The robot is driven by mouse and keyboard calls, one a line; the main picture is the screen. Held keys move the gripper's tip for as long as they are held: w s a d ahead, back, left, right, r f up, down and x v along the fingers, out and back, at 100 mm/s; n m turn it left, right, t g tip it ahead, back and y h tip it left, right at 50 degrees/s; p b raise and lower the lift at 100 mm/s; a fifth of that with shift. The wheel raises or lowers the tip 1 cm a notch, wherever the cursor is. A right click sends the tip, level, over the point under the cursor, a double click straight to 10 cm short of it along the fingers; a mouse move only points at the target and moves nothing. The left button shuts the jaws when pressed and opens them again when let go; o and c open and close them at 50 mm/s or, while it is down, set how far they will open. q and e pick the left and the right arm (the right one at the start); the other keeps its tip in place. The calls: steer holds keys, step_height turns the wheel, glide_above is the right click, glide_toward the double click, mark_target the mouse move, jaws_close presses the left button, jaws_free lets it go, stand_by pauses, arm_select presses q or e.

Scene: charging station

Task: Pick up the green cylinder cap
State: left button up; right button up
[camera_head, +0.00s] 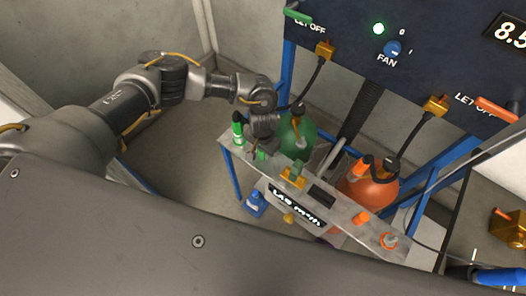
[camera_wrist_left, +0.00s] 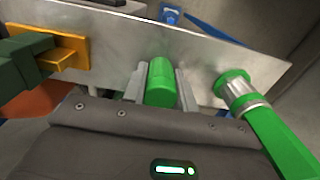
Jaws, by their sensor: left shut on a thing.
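The green cylinder cap (camera_wrist_left: 160,82) sits between the two grey fingers of my left gripper (camera_wrist_left: 161,86) in the left wrist view. The fingers are shut on its sides. In the head view my left gripper (camera_head: 261,148) reaches down to the left part of the metal shelf (camera_head: 335,213), and the cap is mostly hidden there. The cap is at or close above the shelf; I cannot tell whether it touches. The green gas cylinder (camera_head: 298,139) stands behind the shelf, just right of the gripper. My right gripper is not in view.
A green hose connector (camera_wrist_left: 240,90) stands close to the right of the gripper in the wrist view. A yellow bracket (camera_wrist_left: 66,52) is on the left. In the head view an orange cylinder (camera_head: 369,191) and an orange cap (camera_head: 361,217) are farther right. A dark panel (camera_head: 430,60) rises behind.

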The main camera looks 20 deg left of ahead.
arm_select(q)
steer(key=shift+r, duration=0.1)
steer(key=shift+r, duration=0.45)
steer(key=r, duration=0.2)
steer(key=shift+s+d+r, duration=0.2)
steer(key=shift+s+r, duration=0.15)
steer(key=shift+r, duration=0.05)
steer(key=s+d+r+p, duration=0.1)
steer(key=s+r, duration=0.2)
steer(key=s, duration=0.1)
steer(key=s+d+r+p, duration=0.2)
steer(key=s+r, duration=0.1)
steer(key=s, duration=0.1)
steer(key=s+d+r+p, duration=0.1)
steer(key=s+r+p, duration=0.1)
steer(key=s+r, duration=0.1)
steer(key=shift+s+d+r, duration=0.1)
steer(key=shift+s+d, duration=0.25)
steer(key=shift+s, duration=0.35)
steer(key=shift+w+a, duration=0.1)
